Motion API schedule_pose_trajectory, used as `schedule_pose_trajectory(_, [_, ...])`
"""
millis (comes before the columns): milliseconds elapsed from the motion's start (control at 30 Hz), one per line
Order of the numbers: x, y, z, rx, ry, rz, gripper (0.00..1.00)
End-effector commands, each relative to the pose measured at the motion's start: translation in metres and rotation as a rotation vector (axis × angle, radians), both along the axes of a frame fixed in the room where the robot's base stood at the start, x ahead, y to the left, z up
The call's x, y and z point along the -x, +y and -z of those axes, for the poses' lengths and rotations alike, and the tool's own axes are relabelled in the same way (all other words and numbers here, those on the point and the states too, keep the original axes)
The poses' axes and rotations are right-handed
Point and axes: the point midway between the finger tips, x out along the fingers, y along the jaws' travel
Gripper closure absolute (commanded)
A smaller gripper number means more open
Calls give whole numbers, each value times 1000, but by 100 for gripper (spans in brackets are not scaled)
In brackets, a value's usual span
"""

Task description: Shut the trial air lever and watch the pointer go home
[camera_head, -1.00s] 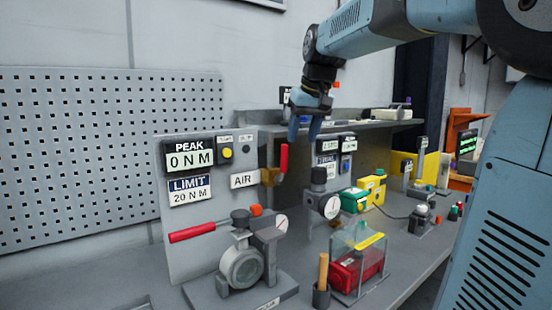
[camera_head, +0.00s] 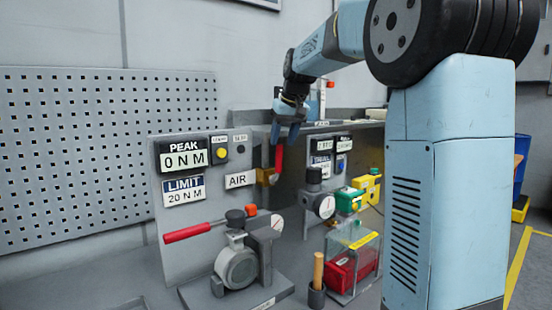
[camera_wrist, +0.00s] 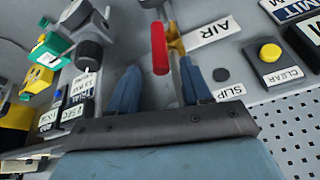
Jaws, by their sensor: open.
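The AIR lever has a red handle (camera_head: 279,157) standing upright on a brass valve (camera_head: 266,177), beside the AIR label (camera_head: 239,180) on the grey panel. My gripper (camera_head: 284,140) is open, pointing down at the top of the red handle. In the wrist view the red handle (camera_wrist: 159,48) shows between the two blue fingers, with the brass valve (camera_wrist: 175,40) beyond it. I cannot tell whether the fingers touch it.
A second red handle (camera_head: 187,233) extends left from the near actuator. The PEAK display (camera_head: 184,160) reads 0 NM. A second actuator with a dial (camera_head: 326,207) stands right of the lever. A clear box (camera_head: 353,255) and a wooden-handled tool (camera_head: 318,270) stand in front.

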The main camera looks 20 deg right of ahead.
Motion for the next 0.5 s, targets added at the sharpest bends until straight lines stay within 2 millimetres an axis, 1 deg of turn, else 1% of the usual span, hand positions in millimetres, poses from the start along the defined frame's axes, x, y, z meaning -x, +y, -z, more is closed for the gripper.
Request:
schedule_pose_trajectory(33, [-3, 1, 9, -1, 3, -1, 52])
schedule_pose_trajectory(100, [-7, 3, 21, -1, 3, -1, 52])
schedule_pose_trajectory(300, [-19, 7, 49, -1, 3, -1, 52])
schedule_pose_trajectory(500, [-26, 9, 65, 0, 1, -1, 52])
